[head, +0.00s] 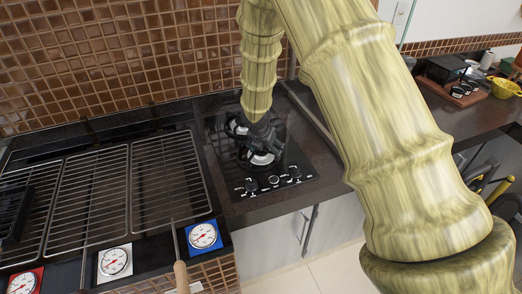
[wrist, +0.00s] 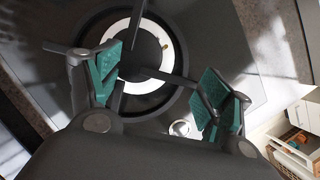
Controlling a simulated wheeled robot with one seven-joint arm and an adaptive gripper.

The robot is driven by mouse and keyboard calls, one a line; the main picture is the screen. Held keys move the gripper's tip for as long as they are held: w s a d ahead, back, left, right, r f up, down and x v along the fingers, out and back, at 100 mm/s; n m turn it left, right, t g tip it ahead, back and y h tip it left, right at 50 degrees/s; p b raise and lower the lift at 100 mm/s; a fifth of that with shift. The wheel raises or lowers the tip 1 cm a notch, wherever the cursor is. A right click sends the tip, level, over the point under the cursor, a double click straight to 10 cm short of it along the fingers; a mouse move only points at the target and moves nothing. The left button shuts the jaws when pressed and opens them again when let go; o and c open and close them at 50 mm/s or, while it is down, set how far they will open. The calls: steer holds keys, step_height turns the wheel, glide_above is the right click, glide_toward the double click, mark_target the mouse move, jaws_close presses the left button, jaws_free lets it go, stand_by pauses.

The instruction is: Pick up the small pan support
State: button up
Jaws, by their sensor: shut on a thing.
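The small pan support (wrist: 128,50) is dark, and its thin bars cross a pale burner ring in the wrist view. My gripper (wrist: 160,76) has its two teal-padded fingers on either side of the support, shut on it. The fingers stand well apart, and the exact contact is hard to make out. In the head view my gripper (head: 262,136) points down over the black cooktop (head: 284,168), close to the burners. There the support is dark against dark and partly hidden by my gripper. I cannot tell whether it is clear of the cooktop.
A barbecue grill with metal grates (head: 98,190) lies left of the cooktop, with several dials along its front. Knobs (head: 273,180) line the cooktop's front edge. A tiled wall (head: 120,55) stands behind. A yellow colander (head: 505,88) sits on the far right counter.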

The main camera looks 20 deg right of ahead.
steer(key=shift+f, duration=0.1)
steer(key=shift+r, duration=0.25)
step_height(320, 180, up, 9)
steer(key=b, duration=0.2)
steer(key=shift+s+a+f+b+x, duration=0.1)
steer(key=shift+s+b+x, duration=0.2)
steer(key=shift+b+x, duration=0.7)
steer(key=shift+s+a+f+b+x, duration=0.15)
steer(key=shift+s+b+x, duration=0.15)
steer(key=shift+x, duration=1.35)
steer(key=shift+s+a+f+b+x, duration=0.1)
steer(key=shift+s+b+x, duration=0.15)
steer(key=shift+b+x, duration=0.75)
steer(key=shift+w+d+f, duration=0.1)
steer(key=shift+f, duration=0.8)
steer(key=o, duration=1.3)
steer(key=v, duration=1.2)
steer(key=shift+d, duration=0.1)
